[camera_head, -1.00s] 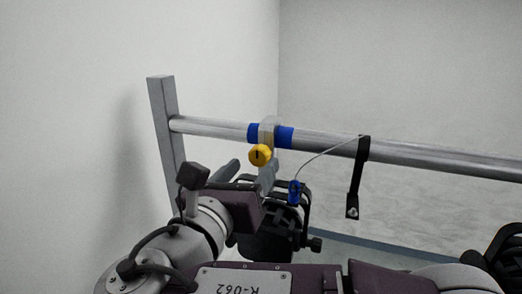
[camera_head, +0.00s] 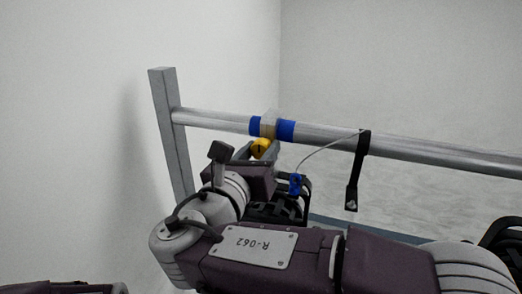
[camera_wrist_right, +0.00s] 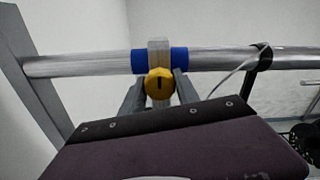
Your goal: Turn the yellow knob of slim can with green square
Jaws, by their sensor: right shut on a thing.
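The yellow knob (camera_head: 261,146) sits on a grey clamp (camera_head: 269,122) around the metal rail, between two blue bands. My right gripper (camera_head: 260,153) is at the knob, with its fingers shut on it from either side. In the right wrist view the knob (camera_wrist_right: 159,82) shows between the two grey fingers, its dark slot about upright. The black can (camera_head: 280,208) hangs below the clamp and is mostly hidden by my right arm. No green square shows in these views. My left gripper is out of view.
The metal rail (camera_head: 415,148) runs right from a grey post (camera_head: 168,130) by the left wall. A thin cable with a blue tag (camera_head: 295,184) and a black strap (camera_head: 358,170) hang right of the knob. Another black can (camera_head: 503,240) shows at the right edge.

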